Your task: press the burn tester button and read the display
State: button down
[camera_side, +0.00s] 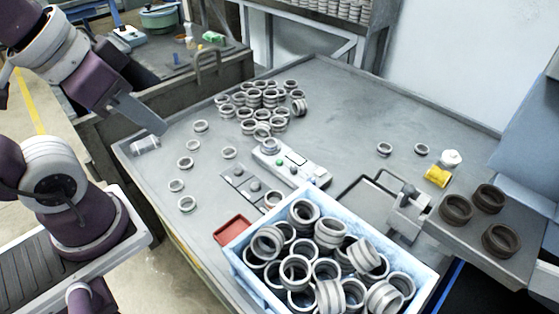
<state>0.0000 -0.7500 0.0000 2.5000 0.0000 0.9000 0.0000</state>
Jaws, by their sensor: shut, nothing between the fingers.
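The burn tester (306,171) looks like a long, pale grey box near the middle of the table. A small green button (279,162) shows on its top, with lighter details to the right of it. A ring sits at or on its far left end. Its display cannot be made out or read at this size. My gripper (150,122) is at the upper left, over the table's left edge, well apart from the tester. It looks shut and empty.
A blue-white crate (232,262) full of metal rings stands in front. Several rings (255,98) cluster behind the tester, with loose ones to its left. A panel with dark knobs (240,183) and a red tray (232,231) lie nearby.

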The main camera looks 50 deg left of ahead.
jog(key=shift+w, duration=0.1)
dwell(0.3)
jog(key=m+t+y, duration=0.1)
jog(key=m+t, duration=0.3)
jog(key=m, duration=0.4)
send_over(277, 163)
notch_tip(277, 163, down, 28)
jog(key=shift+f, duration=0.1)
jog(key=shift+f, duration=4.3)
jog(key=shift+f, duration=0.1)
